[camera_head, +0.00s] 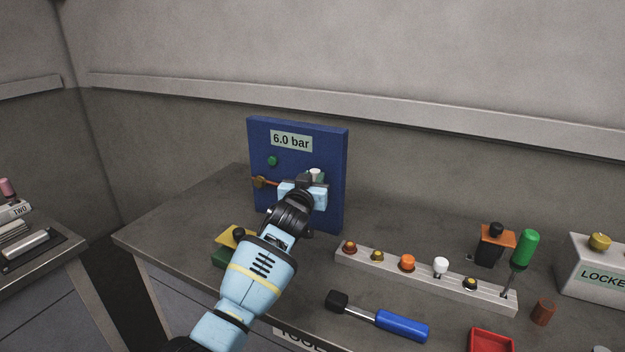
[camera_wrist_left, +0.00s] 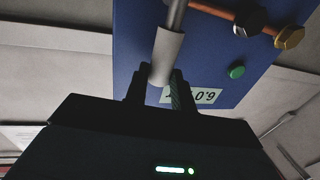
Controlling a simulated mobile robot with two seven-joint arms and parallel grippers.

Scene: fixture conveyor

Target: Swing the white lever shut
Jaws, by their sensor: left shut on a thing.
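The white lever, a pale sleeve on a grey rod, shows in the left wrist view (camera_wrist_left: 166,52) in front of the blue panel (camera_wrist_left: 138,40). In the head view only its pale top (camera_head: 315,173) shows above my gripper; the rest is hidden. The lever's free end points up toward the "6.0 bar" label (camera_head: 291,141). My left gripper (camera_head: 308,184) is at the panel (camera_head: 325,148), with its fingers (camera_wrist_left: 161,80) shut on the sleeve, one each side. An orange-brown pipe (camera_wrist_left: 222,12) crosses the panel beside the lever. My right gripper is not in view.
A brass knob (camera_head: 260,182) and a green button (camera_head: 272,161) are left of the gripper. A grey rail (camera_head: 388,268) with several coloured knobs stands right of the panel. The bench's left end (camera_head: 175,222) is clear.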

